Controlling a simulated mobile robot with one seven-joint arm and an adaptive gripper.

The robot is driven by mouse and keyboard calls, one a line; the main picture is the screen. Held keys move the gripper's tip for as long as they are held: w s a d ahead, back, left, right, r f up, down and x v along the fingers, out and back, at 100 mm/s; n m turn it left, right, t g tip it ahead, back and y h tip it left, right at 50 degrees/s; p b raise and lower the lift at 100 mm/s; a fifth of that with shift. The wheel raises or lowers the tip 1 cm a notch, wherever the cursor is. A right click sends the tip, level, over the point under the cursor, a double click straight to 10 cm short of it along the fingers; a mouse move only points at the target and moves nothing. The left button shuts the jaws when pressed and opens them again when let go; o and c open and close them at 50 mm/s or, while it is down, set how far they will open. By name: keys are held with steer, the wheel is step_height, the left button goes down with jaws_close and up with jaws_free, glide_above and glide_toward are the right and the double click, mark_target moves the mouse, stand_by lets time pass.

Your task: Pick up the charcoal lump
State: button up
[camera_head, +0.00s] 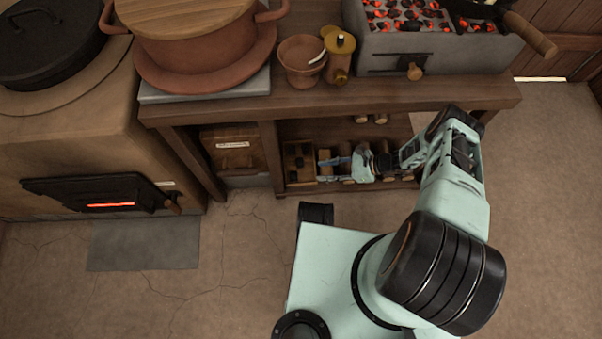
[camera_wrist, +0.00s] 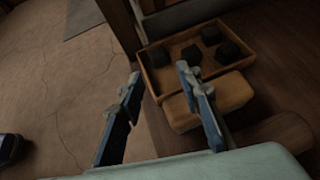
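Several black charcoal lumps lie in a shallow wooden tray; one lump (camera_wrist: 192,54) is near its middle and another (camera_wrist: 228,52) is at its right in the wrist view. The tray (camera_wrist: 151,82) also shows in the head view (camera_head: 288,181), on the low shelf under the bench, with the lumps hard to make out there. My gripper (camera_wrist: 158,78) is open, with nothing between its fingers. The right fingertip overlaps the tray's near edge in the picture; the left fingertip is left of the tray. In the head view my gripper (camera_head: 328,165) reaches onto the shelf right of the tray.
A tan block (camera_wrist: 238,91) lies just in front of the tray, close to the right finger. The bench top (camera_head: 330,103) hangs over the shelf. A wooden crate (camera_head: 228,160) stands left of the tray. Floor in front of the stove is mostly clear.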

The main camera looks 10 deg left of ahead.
mark_target(295, 175)
steer(key=shift+s+a+f+y, duration=0.15)
steer(key=shift+a+f, duration=0.15)
steer(key=shift+a, duration=0.15)
steer(key=shift+s+a+f+y, duration=0.15)
steer(key=shift+a+f, duration=0.1)
steer(key=shift+a, duration=0.2)
steer(key=b+x, duration=0.3)
steer(key=x, duration=0.6)
steer(key=shift+a+f, duration=0.3)
steer(key=c, duration=0.5)
